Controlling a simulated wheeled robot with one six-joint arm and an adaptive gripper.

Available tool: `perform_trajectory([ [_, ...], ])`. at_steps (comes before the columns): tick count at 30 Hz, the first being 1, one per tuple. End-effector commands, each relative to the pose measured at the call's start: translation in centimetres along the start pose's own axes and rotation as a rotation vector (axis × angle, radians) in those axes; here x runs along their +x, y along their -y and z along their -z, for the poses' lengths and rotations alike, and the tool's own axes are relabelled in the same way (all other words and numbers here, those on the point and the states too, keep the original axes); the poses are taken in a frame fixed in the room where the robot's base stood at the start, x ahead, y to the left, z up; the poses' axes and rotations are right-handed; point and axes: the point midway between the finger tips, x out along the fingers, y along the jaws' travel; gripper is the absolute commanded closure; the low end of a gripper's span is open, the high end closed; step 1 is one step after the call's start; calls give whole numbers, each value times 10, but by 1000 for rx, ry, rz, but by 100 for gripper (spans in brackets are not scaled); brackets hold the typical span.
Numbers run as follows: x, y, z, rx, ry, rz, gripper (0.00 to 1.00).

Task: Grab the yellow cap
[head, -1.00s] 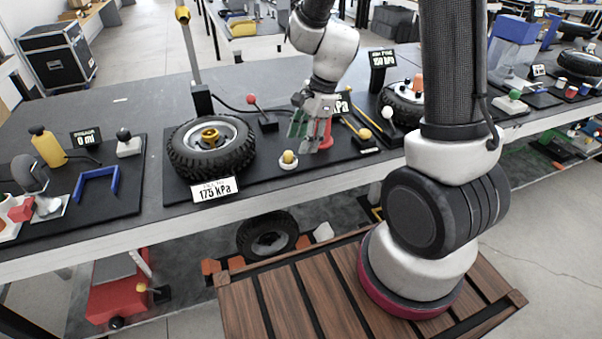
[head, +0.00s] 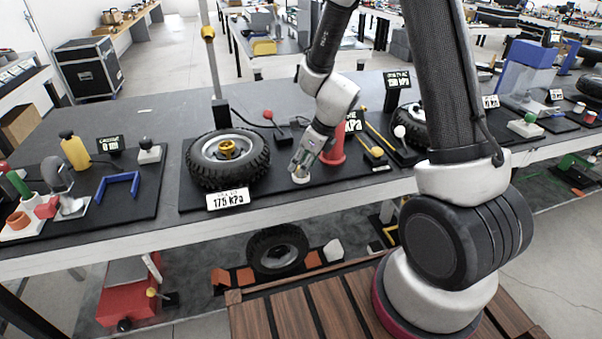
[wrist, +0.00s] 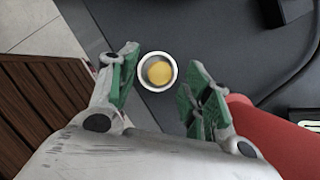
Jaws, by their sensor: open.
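The yellow cap (wrist: 158,72) sits in a small round white cup (wrist: 145,80) on the dark mat, between and beyond my fingers in the wrist view. My gripper (wrist: 162,60) is open, with one green-padded finger on each side of the cup and nothing held. In the head view, my gripper (head: 299,166) points down right over the white cup (head: 300,179) and hides the yellow cap there. I cannot tell the exact height left between the fingertips and the cap.
A red cone-like object (head: 334,150) stands close to my gripper's right side; it also shows in the wrist view (wrist: 265,135). A yellow ball-topped part (head: 377,152) is to the right. The table's front edge is near.

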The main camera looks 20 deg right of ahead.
Motion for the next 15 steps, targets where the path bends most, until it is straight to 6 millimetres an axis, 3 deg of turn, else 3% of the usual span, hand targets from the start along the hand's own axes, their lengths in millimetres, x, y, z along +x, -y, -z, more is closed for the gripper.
perform_trajectory([
  [3, 10, 0, 0, 1, 0, 0, 51],
  [10, 11, 0, 0, 0, 0, 0, 51],
  [15, 11, 0, 0, 0, 0, 0, 80],
])
